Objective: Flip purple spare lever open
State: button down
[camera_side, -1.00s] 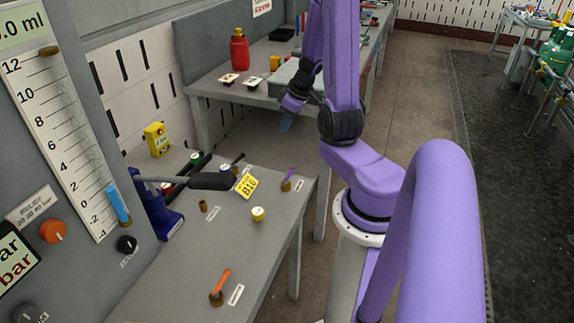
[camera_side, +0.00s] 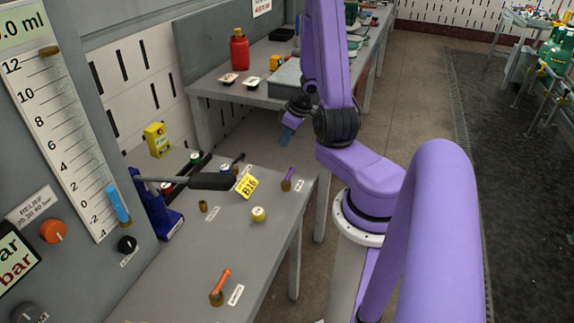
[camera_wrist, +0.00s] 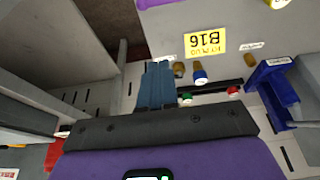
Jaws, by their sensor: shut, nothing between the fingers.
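The purple spare lever (camera_side: 289,173) stands on a small brass fitting near the far right corner of the grey bench (camera_side: 200,245). It slants up and to the right, with a small white label beside it.
An orange lever (camera_side: 221,281) stands at the bench's near side. A black-gripped handle (camera_side: 212,181), a yellow B16 tag (camera_side: 246,186) and a yellow-white knob (camera_side: 258,214) are left of the purple lever. A back bench holds a red bottle (camera_side: 239,50).

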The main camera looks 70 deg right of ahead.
aim_at(289, 176)
jog(key=shift+f, duration=0.15)
jog(key=x, duration=0.9)
jog(key=shift+w+f, duration=0.15)
jog(key=shift+f, duration=0.05)
jog(key=shift+s+f, duration=0.4)
jog(key=shift+s, duration=0.7)
jog(key=shift+s+f, duration=0.1)
jog(key=shift+s, duration=0.75)
